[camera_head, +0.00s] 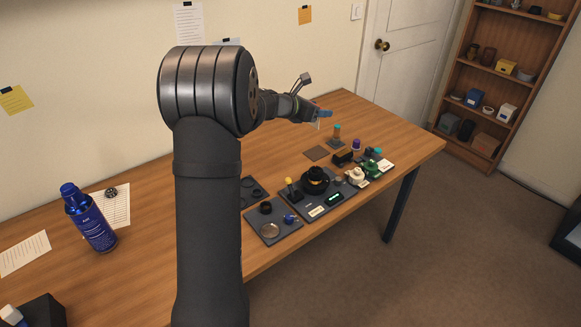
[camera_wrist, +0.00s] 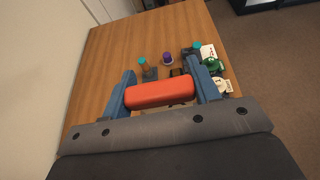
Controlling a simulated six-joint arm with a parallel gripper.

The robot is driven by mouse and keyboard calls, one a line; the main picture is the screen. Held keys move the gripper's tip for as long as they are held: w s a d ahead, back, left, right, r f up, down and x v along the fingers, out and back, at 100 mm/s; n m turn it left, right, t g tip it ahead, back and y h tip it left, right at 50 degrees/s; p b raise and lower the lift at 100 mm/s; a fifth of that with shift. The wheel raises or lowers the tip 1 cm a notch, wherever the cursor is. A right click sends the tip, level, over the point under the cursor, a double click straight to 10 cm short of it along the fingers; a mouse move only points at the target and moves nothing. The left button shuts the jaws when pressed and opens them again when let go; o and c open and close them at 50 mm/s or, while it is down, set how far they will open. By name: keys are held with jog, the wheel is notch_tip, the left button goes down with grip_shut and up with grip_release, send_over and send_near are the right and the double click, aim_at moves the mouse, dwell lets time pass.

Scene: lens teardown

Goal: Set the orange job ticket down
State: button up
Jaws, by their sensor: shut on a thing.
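The orange job ticket (camera_wrist: 159,93) shows in the wrist view as a thick red-orange block with rounded edges. My gripper (camera_wrist: 160,94) is shut on it, with one blue finger at each end. In the head view my gripper (camera_head: 322,115) is above the far part of the table, and the ticket is too small there to make out well. The wrist view shows wooden table top beyond the ticket, which hides part of the table below it.
A brown square pad (camera_head: 317,153) lies on the wooden table (camera_head: 150,234), left of a teal-topped post (camera_head: 337,132). Dark trays with lens parts (camera_head: 315,180) and a green item (camera_head: 370,169) line the front edge. A blue bottle (camera_head: 90,218) stands left. Bare table lies behind the parts.

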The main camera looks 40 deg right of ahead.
notch_tip(320, 180, down, 10)
jog(key=s+d+f, duration=0.1)
jog(key=s+d, duration=0.1)
jog(key=w+a+f, duration=0.1)
jog(key=w+f, duration=0.1)
jog(key=w, duration=0.1)
jog(key=w+a+f, duration=0.1)
jog(key=w+f, duration=0.1)
jog(key=w, duration=0.2)
jog(key=w+a+f, duration=0.1)
jog(key=w+f, duration=0.2)
jog(key=w, duration=0.1)
jog(key=shift+w+a, duration=0.1)
jog(key=shift+w, duration=0.1)
jog(key=shift+f, duration=2)
jog(key=o, duration=1)
jog(key=shift+f, duration=0.15)
jog(key=shift+c, duration=0.2)
